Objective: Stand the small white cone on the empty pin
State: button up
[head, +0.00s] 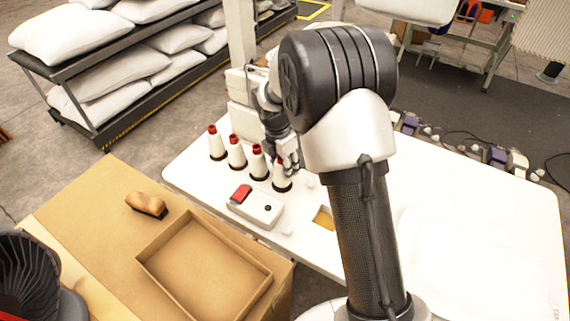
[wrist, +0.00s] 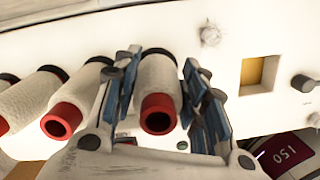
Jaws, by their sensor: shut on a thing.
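My gripper (wrist: 157,115) is shut on a white cone (wrist: 157,80) with a red tip and a dark base, its blue finger pads on either side. In the head view my gripper (head: 288,164) is at the near right end of a row of cones, and the held cone (head: 281,183) looks upright with its dark base at or close to the white table. Whether it sits on a pin cannot be told. Other white cones (head: 237,155) stand to its left, and they also show in the wrist view (wrist: 84,90). I cannot make out an empty pin.
A white box with a red switch (head: 256,207) lies in front of the cones on the white table (head: 450,200). A cardboard tray (head: 165,268) and a brown brush (head: 146,205) are on the lower left table. The table's right side is mostly clear.

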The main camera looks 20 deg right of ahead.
jog(key=shift+f, duration=0.15)
jog(key=o, duration=1.2)
jog(key=shift+o, duration=0.2)
jog(key=shift+r+p, duration=4.4)
jog(key=shift+r, duration=0.6)
